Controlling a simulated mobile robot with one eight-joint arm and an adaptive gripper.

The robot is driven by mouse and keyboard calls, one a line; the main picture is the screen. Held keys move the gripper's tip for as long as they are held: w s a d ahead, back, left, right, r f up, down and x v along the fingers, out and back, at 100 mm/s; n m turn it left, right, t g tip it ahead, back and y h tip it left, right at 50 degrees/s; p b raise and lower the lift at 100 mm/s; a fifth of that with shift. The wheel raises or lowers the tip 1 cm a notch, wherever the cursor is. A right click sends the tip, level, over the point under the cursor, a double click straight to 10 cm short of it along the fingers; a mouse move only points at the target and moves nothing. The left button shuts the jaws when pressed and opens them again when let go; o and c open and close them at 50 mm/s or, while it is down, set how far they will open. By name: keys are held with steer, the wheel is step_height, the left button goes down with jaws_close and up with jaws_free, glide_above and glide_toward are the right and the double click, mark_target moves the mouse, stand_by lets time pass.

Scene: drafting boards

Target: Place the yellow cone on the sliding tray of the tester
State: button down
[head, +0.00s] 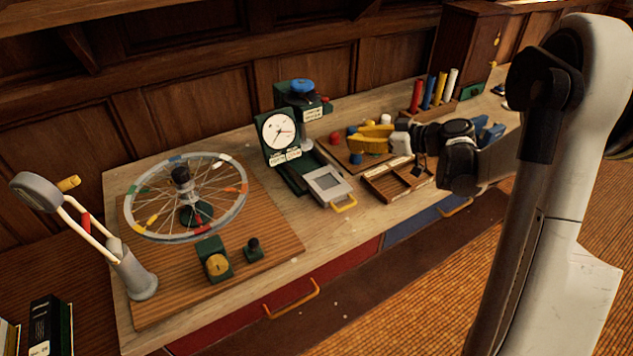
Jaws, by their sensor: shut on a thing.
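The tester (266,157) is a dark green stand with a white round dial (279,132), left of my gripper. Its sliding tray (327,185) is a grey square plate with a yellow handle (344,204) at the front. The tray looks empty.
A wooden compartment box (391,190) lies just right of the tray. A spoked wheel (150,213) fills the left of the table. Coloured cylinders (428,92) stand in a rack behind.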

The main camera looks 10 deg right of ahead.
steer(key=b, duration=0.3)
glide_above(327, 183)
step_height(327, 183, down, 5)
steer(key=shift+w+d+f, duration=0.1)
step_height(327, 183, down, 4)
steer(key=shift+f+b, duration=0.1)
steer(key=shift+b, duration=0.85)
steer(key=c, duration=1.6)
jaws_free()
steer(key=o, duration=0.4)
